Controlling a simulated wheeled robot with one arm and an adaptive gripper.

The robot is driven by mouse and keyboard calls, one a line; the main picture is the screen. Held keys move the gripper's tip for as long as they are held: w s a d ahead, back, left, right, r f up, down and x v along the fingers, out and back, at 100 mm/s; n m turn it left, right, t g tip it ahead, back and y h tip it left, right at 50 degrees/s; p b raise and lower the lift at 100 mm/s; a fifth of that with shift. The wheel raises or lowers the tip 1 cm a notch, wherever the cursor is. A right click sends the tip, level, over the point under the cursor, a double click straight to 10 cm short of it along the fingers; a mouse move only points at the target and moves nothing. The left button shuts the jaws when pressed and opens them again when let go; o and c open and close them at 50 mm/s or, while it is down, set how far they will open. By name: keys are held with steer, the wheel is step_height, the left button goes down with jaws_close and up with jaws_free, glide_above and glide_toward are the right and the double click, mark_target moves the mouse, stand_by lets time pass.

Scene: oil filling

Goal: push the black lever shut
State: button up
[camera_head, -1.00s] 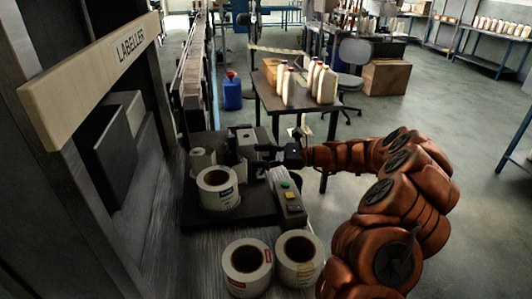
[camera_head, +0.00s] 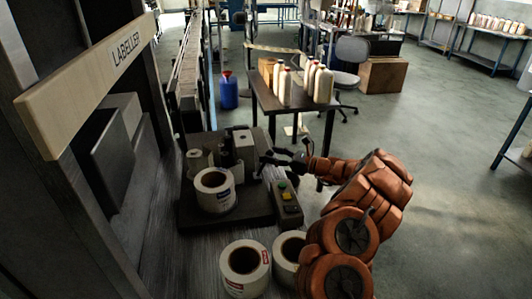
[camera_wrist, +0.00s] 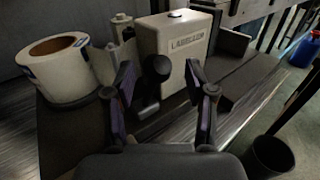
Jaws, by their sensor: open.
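The black lever (camera_wrist: 157,70) with its round knob stands at the front of the pale labeller box (camera_wrist: 183,42) in the wrist view. My gripper (camera_wrist: 160,78) is open and empty, its two fingers spread on either side of the lever in that view. I cannot tell how far the lever lies beyond the fingertips. In the head view my gripper (camera_head: 270,157) is just right of the labeller box (camera_head: 244,147). The lever is too small and dark to make out clearly there.
A large label roll (camera_head: 214,190) sits on the dark machine base, with a button box (camera_head: 286,203) at its right. More rolls (camera_head: 244,267) stand in front. A table with several bottles (camera_head: 284,85) is behind. A dark bin (camera_wrist: 270,156) is at lower right in the wrist view.

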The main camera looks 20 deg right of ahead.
steer(key=shift+x, duration=1.15)
steer(key=shift+r, duration=0.1)
jaws_close()
